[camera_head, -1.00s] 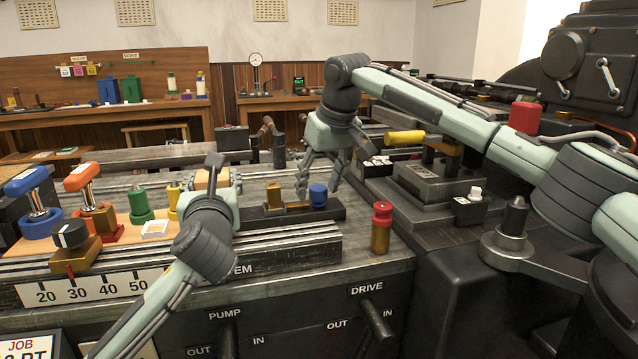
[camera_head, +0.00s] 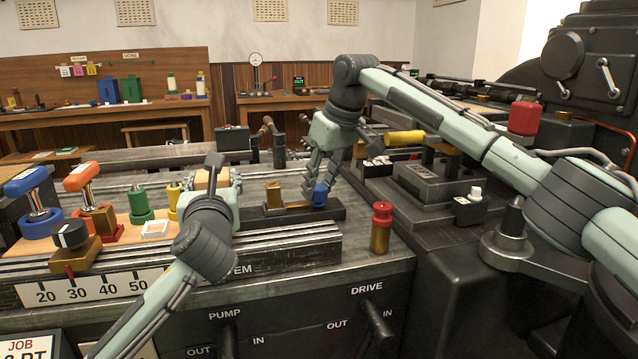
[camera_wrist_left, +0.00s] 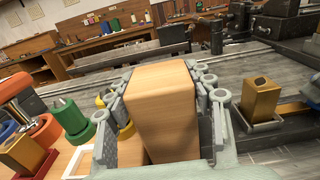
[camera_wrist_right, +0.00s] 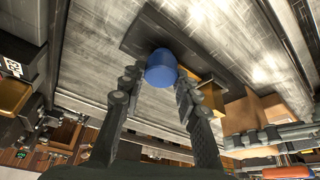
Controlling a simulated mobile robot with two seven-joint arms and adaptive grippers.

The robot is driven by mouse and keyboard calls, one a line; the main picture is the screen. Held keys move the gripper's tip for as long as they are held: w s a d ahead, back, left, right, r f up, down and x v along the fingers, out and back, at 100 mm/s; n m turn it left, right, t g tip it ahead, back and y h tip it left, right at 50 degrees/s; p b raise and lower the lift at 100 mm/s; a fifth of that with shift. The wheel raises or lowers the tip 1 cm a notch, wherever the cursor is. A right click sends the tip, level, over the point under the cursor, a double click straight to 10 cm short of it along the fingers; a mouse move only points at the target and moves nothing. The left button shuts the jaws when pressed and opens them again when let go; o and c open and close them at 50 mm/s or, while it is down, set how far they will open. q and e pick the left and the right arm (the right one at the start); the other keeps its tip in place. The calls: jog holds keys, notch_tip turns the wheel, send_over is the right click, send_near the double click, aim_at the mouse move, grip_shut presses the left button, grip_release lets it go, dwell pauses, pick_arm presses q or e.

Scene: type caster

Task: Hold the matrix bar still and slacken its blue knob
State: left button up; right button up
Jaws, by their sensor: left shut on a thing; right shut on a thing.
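The blue knob (camera_head: 320,194) stands at the right part of a low dark bar (camera_head: 333,211) on the grey bed. A brass piece (camera_head: 274,195) and a thin brass strip sit on that bar left of the knob. My right gripper (camera_head: 313,188) is shut on the blue knob from above; its fingers flank the knob (camera_wrist_right: 161,68) in the right wrist view. My left gripper (camera_wrist_left: 160,95) is shut on a light wooden block (camera_wrist_left: 160,90), left of the dark bar. I cannot tell whether the block joins the bar.
A red-topped brass post (camera_head: 381,230) stands right of the bar. Green (camera_head: 140,205), blue and orange-handled pieces crowd the left. Dark machine blocks (camera_head: 435,180) lie right of my right gripper. Some bare bed shows in front of the bar.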

jog(key=n, duration=0.2)
jog(key=n+g+y, duration=0.1)
jog(key=n, duration=0.2)
jog(key=shift+g, duration=0.3)
jog(key=n, duration=0.1)
jog(key=n+g, duration=0.1)
jog(key=n, duration=0.2)
jog(key=shift+w+r+y, duration=0.15)
jog(key=shift+w+y, duration=0.1)
jog(key=shift+y, duration=0.05)
jog(key=shift+n+g, duration=0.3)
jog(key=shift+n, duration=0.1)
jog(key=shift+s, duration=0.15)
jog(key=o, duration=1.2)
